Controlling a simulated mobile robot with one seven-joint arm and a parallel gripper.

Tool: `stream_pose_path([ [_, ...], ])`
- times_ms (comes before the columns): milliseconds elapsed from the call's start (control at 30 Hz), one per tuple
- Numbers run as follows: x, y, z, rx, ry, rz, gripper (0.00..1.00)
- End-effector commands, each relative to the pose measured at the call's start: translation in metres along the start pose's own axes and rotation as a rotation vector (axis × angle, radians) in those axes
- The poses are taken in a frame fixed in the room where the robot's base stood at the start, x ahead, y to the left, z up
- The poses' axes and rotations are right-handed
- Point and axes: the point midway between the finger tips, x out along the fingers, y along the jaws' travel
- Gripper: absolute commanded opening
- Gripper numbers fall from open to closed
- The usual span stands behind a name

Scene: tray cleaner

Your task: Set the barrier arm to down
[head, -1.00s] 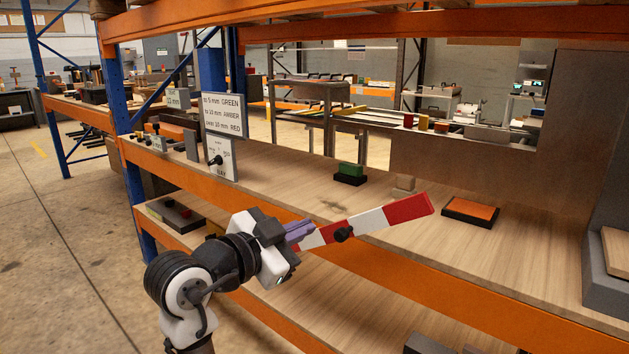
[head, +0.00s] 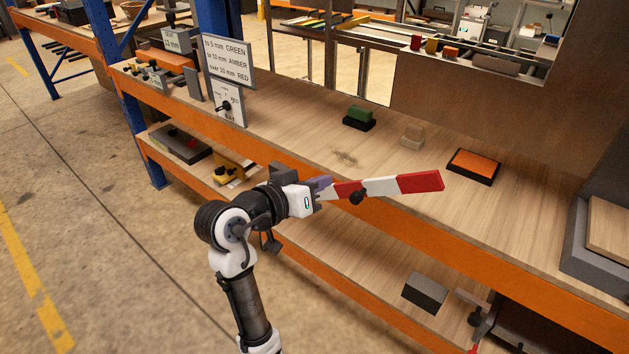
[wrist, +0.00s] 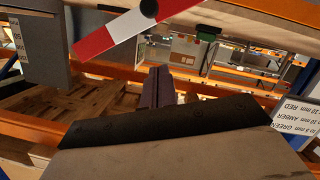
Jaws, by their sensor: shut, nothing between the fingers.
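The barrier arm (head: 380,188) is a red-and-white striped bar by the front edge of the upper shelf. It is close to level in the head view, its right end slightly higher. A black pivot knob (head: 356,196) sits on its left part. My gripper (head: 324,184) is at the bar's left end, with its purple-grey fingers shut and empty. In the wrist view the shut fingers (wrist: 157,86) point toward the bar (wrist: 125,28), which slants across the top, apart from them in the picture. I cannot tell whether they touch it.
On the upper shelf (head: 290,140) stand a green block (head: 361,113) on a black base, a beige block (head: 412,136) and an orange pad (head: 473,165). A sign (head: 228,60) and a dial panel (head: 227,103) stand left. A grey block (head: 425,292) lies on the lower shelf.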

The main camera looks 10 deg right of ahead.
Motion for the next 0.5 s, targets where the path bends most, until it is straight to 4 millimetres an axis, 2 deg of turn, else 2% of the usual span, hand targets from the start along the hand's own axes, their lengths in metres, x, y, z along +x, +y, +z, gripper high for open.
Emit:
stream_pose_path([
  [100, 0.027, 0.002, -0.001, -0.002, -0.004, 0.004, 0.0],
  [300, 0.069, 0.001, 0.001, -0.001, -0.005, 0.001, 0.0],
  [500, 0.072, 0.001, 0.027, -0.001, -0.001, 0.0, 0.0],
])
